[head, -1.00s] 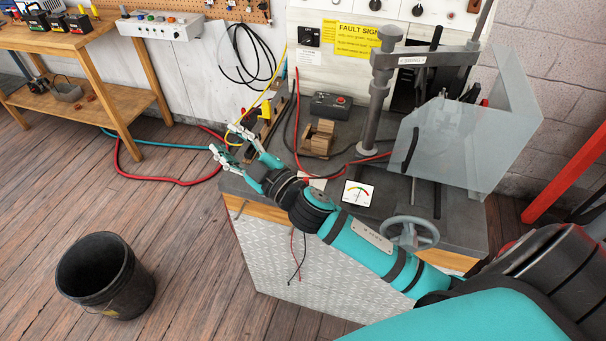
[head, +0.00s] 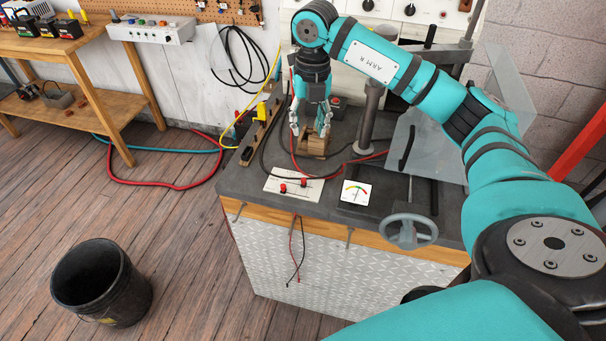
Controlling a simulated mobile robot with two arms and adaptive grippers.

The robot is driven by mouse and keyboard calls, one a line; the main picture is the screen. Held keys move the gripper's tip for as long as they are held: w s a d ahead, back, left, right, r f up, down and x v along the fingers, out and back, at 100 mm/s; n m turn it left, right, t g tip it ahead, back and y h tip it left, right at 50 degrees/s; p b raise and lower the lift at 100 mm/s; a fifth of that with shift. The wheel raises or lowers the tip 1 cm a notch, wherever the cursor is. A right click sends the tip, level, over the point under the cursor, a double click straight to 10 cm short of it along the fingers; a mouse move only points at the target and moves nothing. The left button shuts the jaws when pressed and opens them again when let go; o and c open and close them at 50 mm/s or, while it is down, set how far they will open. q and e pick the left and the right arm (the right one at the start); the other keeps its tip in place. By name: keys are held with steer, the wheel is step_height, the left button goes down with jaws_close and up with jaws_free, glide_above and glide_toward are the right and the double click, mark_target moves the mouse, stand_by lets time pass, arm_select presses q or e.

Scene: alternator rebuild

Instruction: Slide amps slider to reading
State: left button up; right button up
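A white slider panel (head: 272,183) lies flat on the front left of the grey bench top. Two red slider knobs show on it, a left one (head: 283,188) and a right one (head: 304,182). I cannot read which is the amps slider. A white meter (head: 356,192) with a coloured arc and needle stands right of the panel; its numbers are too small to read. My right gripper (head: 311,130) points down with its fingers apart and empty, behind the panel and over or close to a wooden block (head: 312,148). My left gripper is out of view.
Red and black cables run across the bench (head: 240,187) behind the panel. A steel post (head: 367,125), a clear shield (head: 440,150) and a handwheel (head: 409,231) stand to the right. A black bucket (head: 102,283) is on the floor.

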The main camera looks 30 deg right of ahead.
mark_target(304, 179)
steer(key=f+p, duration=0.1)
steer(key=f, duration=0.4)
steer(key=f+p, duration=0.1)
steer(key=f, duration=0.5)
steer(key=f+p, duration=0.1)
steer(key=f, duration=0.4)
steer(key=shift+w+a+f, duration=0.2)
steer(key=shift+a+f, duration=0.2)
jaws_close()
